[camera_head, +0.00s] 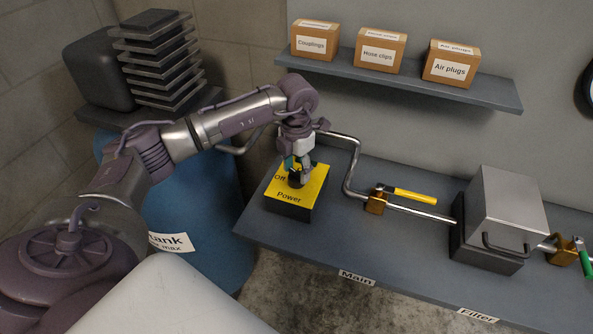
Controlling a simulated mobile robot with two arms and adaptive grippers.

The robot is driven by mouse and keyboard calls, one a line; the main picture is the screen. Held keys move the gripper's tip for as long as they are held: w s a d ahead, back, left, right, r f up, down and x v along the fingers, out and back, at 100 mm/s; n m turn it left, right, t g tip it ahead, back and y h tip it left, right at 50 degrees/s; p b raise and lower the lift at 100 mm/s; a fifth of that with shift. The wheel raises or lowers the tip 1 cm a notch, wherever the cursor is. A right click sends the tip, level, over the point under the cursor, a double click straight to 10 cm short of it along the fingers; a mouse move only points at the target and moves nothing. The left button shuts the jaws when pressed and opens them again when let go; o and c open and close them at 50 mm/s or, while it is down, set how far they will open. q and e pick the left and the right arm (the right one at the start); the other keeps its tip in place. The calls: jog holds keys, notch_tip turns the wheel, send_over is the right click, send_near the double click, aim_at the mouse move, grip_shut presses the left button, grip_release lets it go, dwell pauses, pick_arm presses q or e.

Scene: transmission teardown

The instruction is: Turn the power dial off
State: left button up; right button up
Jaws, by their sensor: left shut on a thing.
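The power dial (296,181) is a small dark knob on top of a yellow-topped black box (313,193) labelled "Power", with "Off" printed near its left side. The box stands at the left end of the grey bench. My left gripper (298,172) reaches in from the left and points down over the box. Its fingers are shut on the dial and hide much of it, so I cannot tell which way the dial points. My right gripper is not in view.
A bent pipe with a yellow-handled valve (376,201) runs right of the power box to a metal filter box (500,215). A green-handled valve (563,254) is at the far right. A shelf (400,78) with three cartons hangs above. A blue tank (190,205) stands left.

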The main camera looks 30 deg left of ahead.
aim_at(297, 172)
pick_arm(q)
jog(key=n+b, duration=0.1)
jog(key=n, duration=0.3)
jog(key=shift+n, duration=0.4)
dwell(0.4)
jog(key=o, duration=1.2)
jog(key=shift+c, duration=0.2)
jog(key=shift+r, duration=0.15)
notch_tip(297, 172, up, 12)
